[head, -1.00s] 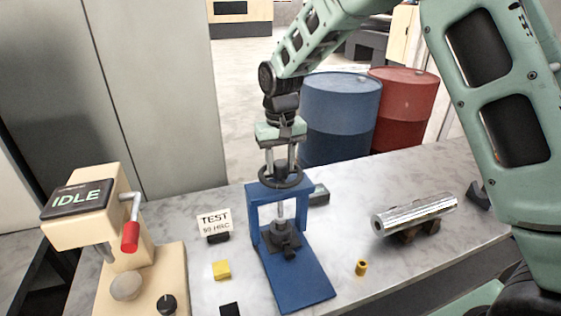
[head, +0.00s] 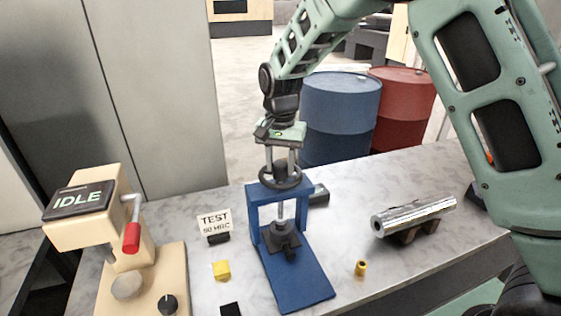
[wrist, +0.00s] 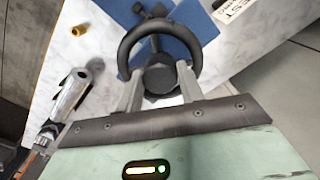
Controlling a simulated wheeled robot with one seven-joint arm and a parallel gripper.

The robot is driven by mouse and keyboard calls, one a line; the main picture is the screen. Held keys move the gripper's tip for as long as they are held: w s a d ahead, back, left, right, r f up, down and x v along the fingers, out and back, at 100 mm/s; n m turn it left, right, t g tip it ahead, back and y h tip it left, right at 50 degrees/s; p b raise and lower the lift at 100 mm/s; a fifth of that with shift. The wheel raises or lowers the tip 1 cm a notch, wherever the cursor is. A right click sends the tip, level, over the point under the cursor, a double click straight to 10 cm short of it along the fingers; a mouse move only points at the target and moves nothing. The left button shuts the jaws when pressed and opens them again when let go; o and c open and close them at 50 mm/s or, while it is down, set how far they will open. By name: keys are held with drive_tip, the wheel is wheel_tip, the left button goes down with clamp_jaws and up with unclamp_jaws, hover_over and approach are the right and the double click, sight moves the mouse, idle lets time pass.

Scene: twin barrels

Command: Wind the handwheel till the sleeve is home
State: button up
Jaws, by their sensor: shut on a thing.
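The black handwheel (head: 280,178) sits on top of a blue press frame (head: 262,200). My gripper (head: 280,170) reaches down from above and is shut on the handwheel. In the wrist view, my gripper's fingers (wrist: 160,82) stand on either side of the dark hub, inside the handwheel's rim (wrist: 128,45). A bright spindle (head: 281,211) runs down from the frame's top to a dark part (head: 285,240) on the press bed. I cannot make out the sleeve separately there. A small brass ring-like piece (head: 361,268) stands on the table, right of the press.
A cream tester reading IDLE (head: 78,200) with a red-handled lever stands at left. A shiny cylinder (head: 413,216) rests on a cradle at right. Blue (head: 340,110) and red (head: 402,105) barrels stand behind the table.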

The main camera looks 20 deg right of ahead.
sight(280, 163)
idle(0.3)
drive_tip(key=o, duration=1)
wheel_tip(280, 163, up, 18)
drive_tip(key=b, duration=0.3)
drive_tip(key=shift+f, duration=0.25)
